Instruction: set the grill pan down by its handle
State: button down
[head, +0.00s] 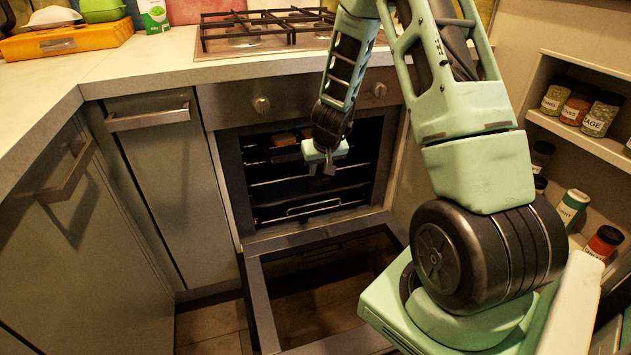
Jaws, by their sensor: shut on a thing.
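The grill pan (284,150) shows as a small dark shape in the upper part of the open oven, with brown pieces (284,139) on it. My gripper (326,169) is at the oven's mouth, in front and to the right of the pan, pointing down. It is shut on the grill pan; the handle is mostly hidden by the gripper and arm. I cannot tell whether the pan touches a rack.
The oven door (330,295) is folded down below the cavity. Oven racks (300,182) lie below the pan. A hob (270,35) is above. Spice shelves (590,140) stand at the right, cabinets (165,185) at the left.

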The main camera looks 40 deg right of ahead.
notch_tip(320, 180, down, 5)
jog(key=shift+f+b, duration=0.1)
jog(key=shift+b, duration=1)
jog(key=c, duration=1.1)
grip_release()
